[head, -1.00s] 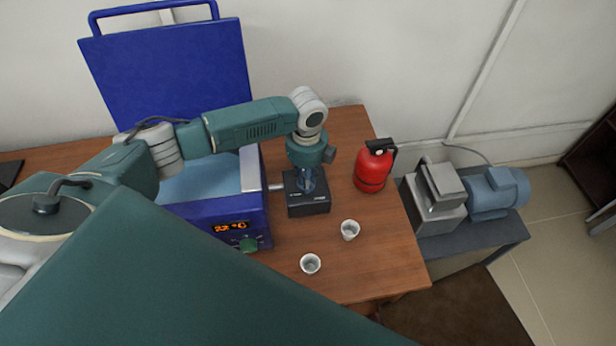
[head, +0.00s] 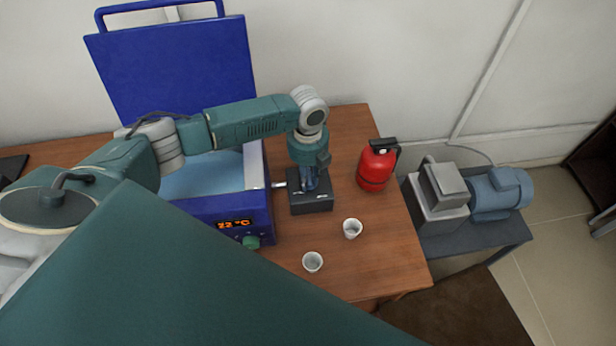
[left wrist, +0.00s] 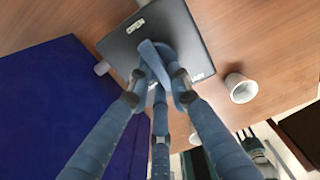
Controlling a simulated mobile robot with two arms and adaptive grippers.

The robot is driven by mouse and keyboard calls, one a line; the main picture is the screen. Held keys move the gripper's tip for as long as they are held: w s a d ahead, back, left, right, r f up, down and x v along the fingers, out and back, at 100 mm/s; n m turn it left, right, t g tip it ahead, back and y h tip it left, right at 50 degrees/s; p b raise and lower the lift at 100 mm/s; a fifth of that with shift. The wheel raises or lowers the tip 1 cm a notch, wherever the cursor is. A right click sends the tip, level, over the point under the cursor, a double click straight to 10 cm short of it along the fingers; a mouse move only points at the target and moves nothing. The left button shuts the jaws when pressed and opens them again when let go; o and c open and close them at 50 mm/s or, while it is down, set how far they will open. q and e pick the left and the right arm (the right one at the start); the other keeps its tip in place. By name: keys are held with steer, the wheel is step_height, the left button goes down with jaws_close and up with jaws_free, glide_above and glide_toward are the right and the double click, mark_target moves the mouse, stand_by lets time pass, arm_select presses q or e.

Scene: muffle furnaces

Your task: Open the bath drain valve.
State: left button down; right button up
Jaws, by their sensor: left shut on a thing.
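The bath is a blue tank (head: 190,208) on the wooden table, with its blue lid (head: 175,70) raised. A short pipe joins its right side to a black valve box (head: 312,205). My left gripper (head: 311,182) points down onto the box. In the left wrist view its blue-grey fingers (left wrist: 158,80) are closed on a blue valve handle (left wrist: 150,56) above the box. The fingers hide part of the handle. My right gripper is in neither view.
Two white cups (head: 352,229) (head: 313,262) stand in front of the valve box. A red extinguisher-like canister (head: 376,170) stands to its right. A grey-blue pump (head: 495,192) sits on a lower stand at right.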

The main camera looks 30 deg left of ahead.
arm_select(q)
steer(key=c, duration=1.6)
jaws_free()
steer(key=shift+o, duration=0.2)
steer(key=shift+r, duration=0.1)
step_height(320, 180, up, 12)
